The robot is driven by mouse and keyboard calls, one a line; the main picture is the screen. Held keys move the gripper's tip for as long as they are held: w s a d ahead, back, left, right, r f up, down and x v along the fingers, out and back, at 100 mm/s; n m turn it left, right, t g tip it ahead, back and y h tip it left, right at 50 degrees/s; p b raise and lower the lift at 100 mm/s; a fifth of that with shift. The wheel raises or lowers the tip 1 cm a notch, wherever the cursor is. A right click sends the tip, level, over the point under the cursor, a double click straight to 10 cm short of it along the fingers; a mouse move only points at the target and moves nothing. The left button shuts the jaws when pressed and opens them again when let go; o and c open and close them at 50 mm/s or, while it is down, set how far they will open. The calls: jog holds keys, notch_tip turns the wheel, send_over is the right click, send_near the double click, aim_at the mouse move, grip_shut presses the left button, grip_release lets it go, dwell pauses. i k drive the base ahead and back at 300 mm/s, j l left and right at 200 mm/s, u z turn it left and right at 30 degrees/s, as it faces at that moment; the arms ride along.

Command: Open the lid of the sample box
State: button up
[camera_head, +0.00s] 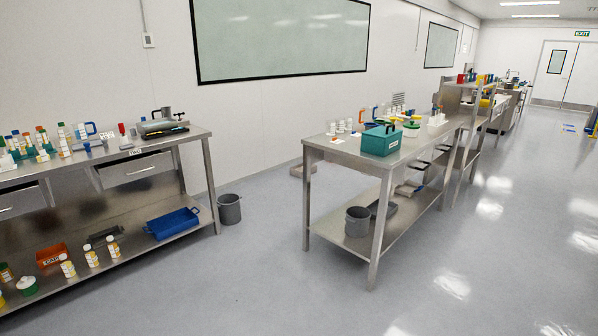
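My gripper and arm are not in view.
A left steel bench (160,142) holds bottles and a metal vessel (163,122). A grey bin (229,209) stands on the floor between the tables. Bottles and containers crowd the right table behind the box. Open floor (480,230) lies in front and to the right.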

aim_at(382, 132)
jog(key=i+j, duration=0.1)
jog(key=i, duration=1.45)
jog(key=i+j, duration=0.15)
jog(key=i, duration=0.6)
